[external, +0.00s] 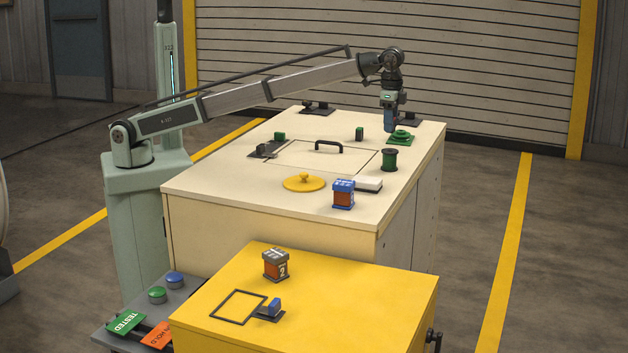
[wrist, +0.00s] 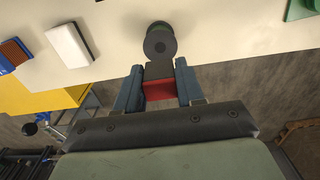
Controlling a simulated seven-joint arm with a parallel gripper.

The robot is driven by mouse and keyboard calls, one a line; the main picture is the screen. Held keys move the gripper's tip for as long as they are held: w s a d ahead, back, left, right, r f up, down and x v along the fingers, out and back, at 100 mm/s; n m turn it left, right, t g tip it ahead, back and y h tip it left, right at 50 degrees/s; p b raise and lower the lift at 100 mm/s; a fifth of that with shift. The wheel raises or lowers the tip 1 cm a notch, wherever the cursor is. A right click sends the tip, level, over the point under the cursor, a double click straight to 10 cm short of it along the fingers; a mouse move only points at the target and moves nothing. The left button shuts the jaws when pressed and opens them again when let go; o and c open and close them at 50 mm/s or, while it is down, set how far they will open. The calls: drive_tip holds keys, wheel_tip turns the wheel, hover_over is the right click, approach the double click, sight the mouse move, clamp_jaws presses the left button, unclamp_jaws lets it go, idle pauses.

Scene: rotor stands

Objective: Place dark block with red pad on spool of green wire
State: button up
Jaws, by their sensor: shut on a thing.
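My gripper (external: 390,127) is above the far right part of the cream cabinet top. In the wrist view its two blue fingers (wrist: 159,78) are shut on a dark block (wrist: 158,70) with a red pad (wrist: 158,90). The held block is not clearly visible in the external view. The spool of green wire (external: 389,159) stands upright on the cabinet top near the right edge, in front of my gripper. In the wrist view the spool (wrist: 159,40) shows a round dark top just beyond the block, and the block appears apart from it.
A green stepped piece (external: 402,138) is just behind the spool. A white block (external: 368,184) and a blue-topped orange unit (external: 343,195) stand in front of it. A black handle (external: 328,146) and a yellow knobbed lid (external: 304,183) are to the left.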

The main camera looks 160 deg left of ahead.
sight(389, 151)
drive_tip(key=shift+f, duration=3)
drive_tip(key=o, duration=1)
drive_tip(key=shift+f, duration=0.1)
drive_tip(key=shift+o, duration=0.2)
wheel_tip(389, 151, up, 12)
drive_tip(key=shift+r, duration=0.15)
